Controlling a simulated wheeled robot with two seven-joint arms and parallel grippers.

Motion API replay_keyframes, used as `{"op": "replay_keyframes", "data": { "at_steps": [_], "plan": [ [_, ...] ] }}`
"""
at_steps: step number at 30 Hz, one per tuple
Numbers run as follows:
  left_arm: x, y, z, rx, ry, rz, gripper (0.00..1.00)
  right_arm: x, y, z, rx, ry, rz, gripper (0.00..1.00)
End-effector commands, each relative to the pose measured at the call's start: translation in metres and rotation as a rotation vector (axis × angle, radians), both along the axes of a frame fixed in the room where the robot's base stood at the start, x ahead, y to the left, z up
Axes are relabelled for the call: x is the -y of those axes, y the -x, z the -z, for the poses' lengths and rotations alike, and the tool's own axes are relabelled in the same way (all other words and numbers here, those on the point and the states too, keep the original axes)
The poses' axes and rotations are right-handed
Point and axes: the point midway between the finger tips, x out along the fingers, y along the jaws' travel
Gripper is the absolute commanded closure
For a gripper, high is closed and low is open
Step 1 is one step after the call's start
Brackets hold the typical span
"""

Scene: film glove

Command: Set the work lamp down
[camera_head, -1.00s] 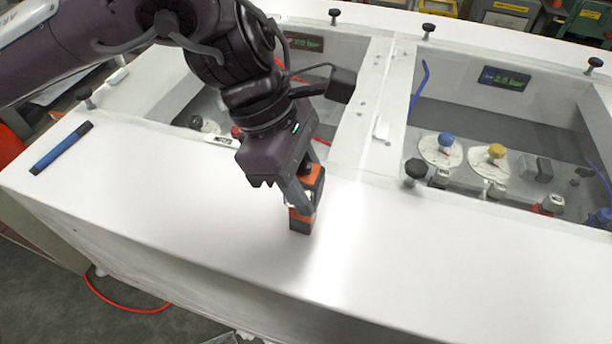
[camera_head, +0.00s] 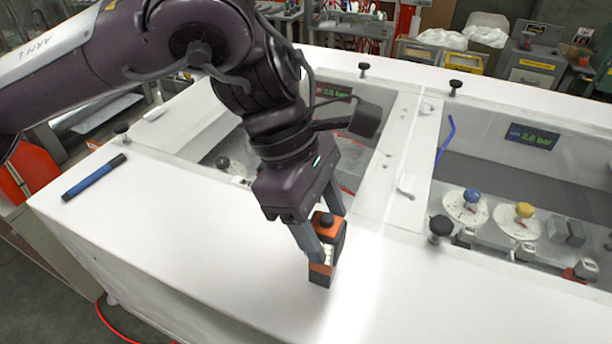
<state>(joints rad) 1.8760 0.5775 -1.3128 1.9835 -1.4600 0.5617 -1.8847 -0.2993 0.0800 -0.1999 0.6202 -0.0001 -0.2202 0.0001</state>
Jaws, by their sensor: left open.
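The work lamp (camera_head: 322,271), a small black and orange block with a light face, stands upright on the white table top (camera_head: 190,250). Its lit face throws a bright patch on the surface to its right. My left gripper (camera_head: 326,254) reaches down over the lamp with its fingers spread on either side of it. The jaws are open, and I cannot tell whether a finger still touches the lamp. The lower part of the lamp's left side is partly hidden by a finger. My right gripper is not in view.
A blue marker-like tool (camera_head: 94,177) lies at the left of the table top. Behind the lamp are two clear-windowed recesses; the right one holds a blue knob (camera_head: 472,197) and a yellow knob (camera_head: 524,211). A black knob (camera_head: 440,227) stands right of the lamp. The front surface is clear.

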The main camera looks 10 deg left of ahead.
Motion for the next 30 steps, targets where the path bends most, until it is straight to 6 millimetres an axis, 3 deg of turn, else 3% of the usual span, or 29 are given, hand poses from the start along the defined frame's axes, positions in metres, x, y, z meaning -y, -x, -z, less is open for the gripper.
{"op": "replay_keyframes", "data": {
  "at_steps": [6,13,19,30],
  "plan": [
    [-0.016,-0.006,-0.043,0.007,0.000,-0.004,0.42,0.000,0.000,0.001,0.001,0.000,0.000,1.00],
    [-0.029,-0.010,-0.076,0.004,-0.001,-0.002,0.42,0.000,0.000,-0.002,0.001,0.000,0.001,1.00],
    [-0.034,-0.011,-0.087,0.001,0.000,0.001,0.42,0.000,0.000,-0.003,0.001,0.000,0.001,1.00],
    [-0.034,-0.011,-0.088,0.000,0.001,0.001,0.42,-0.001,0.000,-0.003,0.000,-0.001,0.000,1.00]
  ]
}}
